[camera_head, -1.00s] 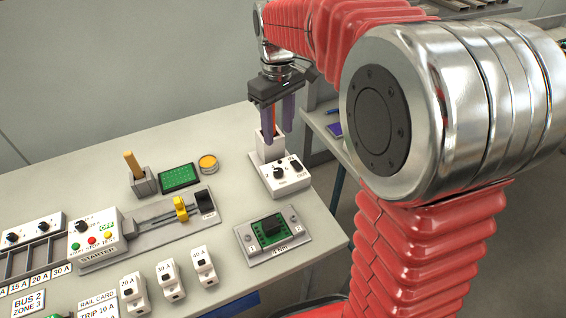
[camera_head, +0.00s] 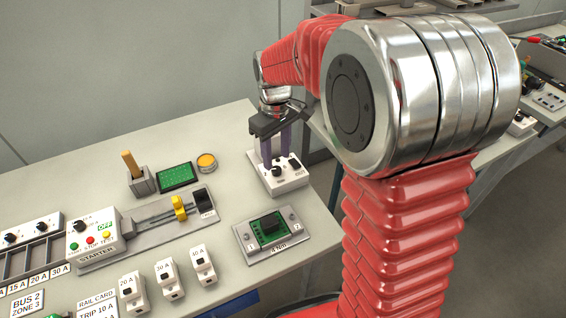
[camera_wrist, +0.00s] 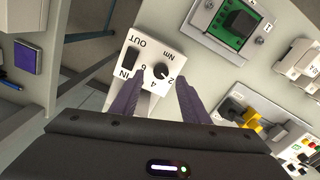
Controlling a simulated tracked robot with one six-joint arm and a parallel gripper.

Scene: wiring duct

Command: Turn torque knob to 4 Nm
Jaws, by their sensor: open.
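The torque knob (camera_head: 277,172) is black and sits on a white box (camera_head: 290,184). In the wrist view the knob (camera_wrist: 161,71) has the numbers 2, 4 and 6 around it and an Nm label. A light mark on it seems to face the side of 2, but it is too small to be sure. My gripper (camera_head: 276,160) is open, its purple fingers upright over the box by the knob. In the wrist view my gripper (camera_wrist: 158,88) has one finger on each side below the knob, with nothing held. Whether a finger touches the box cannot be told.
A black IN/OUT switch (camera_wrist: 131,58) is beside the knob. A green module (camera_head: 269,228) on a grey plate lies in front of the box. A yellow round part (camera_head: 206,162) and a green board (camera_head: 177,176) lie to the left. The table's right edge is close.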

